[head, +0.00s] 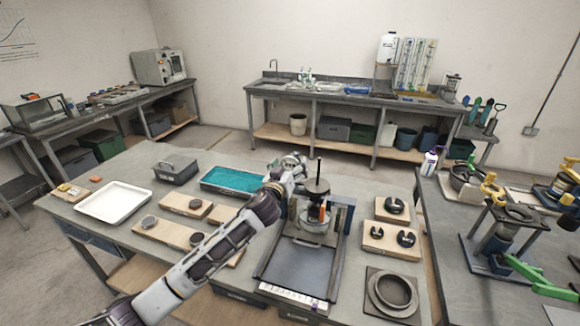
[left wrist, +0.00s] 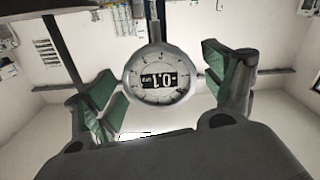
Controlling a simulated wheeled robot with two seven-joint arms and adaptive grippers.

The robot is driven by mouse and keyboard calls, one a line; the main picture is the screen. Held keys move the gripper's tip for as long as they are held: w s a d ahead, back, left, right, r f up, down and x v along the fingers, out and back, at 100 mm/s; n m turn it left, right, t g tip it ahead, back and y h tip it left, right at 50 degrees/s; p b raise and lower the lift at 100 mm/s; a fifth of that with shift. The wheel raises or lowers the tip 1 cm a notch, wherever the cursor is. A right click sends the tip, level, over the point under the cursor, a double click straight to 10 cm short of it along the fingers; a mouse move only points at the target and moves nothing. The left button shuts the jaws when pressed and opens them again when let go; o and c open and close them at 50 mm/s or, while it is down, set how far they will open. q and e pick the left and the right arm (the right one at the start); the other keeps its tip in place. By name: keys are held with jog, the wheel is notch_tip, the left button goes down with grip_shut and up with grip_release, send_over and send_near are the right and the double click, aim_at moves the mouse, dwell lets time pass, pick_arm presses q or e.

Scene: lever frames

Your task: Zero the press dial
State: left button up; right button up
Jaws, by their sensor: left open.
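The press (head: 318,187) stands on the near bench, with an upright rod, a round dark disc and a flat grey bed with a pale scale strip at its front. My left gripper (head: 290,163) is at the upper left of the press. My left gripper's green fingers (left wrist: 158,75) are open on both sides of the dial, with visible gaps. The dial is not clear in the head view. My right gripper is not in view.
A second bench (head: 450,240) carries another stand.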

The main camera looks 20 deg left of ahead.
pick_arm(q)
jog(key=c, duration=1)
jog(key=shift+n+b, duration=0.5)
jog(key=shift+n, duration=0.4)
jog(key=shift+n+b, duration=0.3)
jog(key=shift+n, duration=1.5)
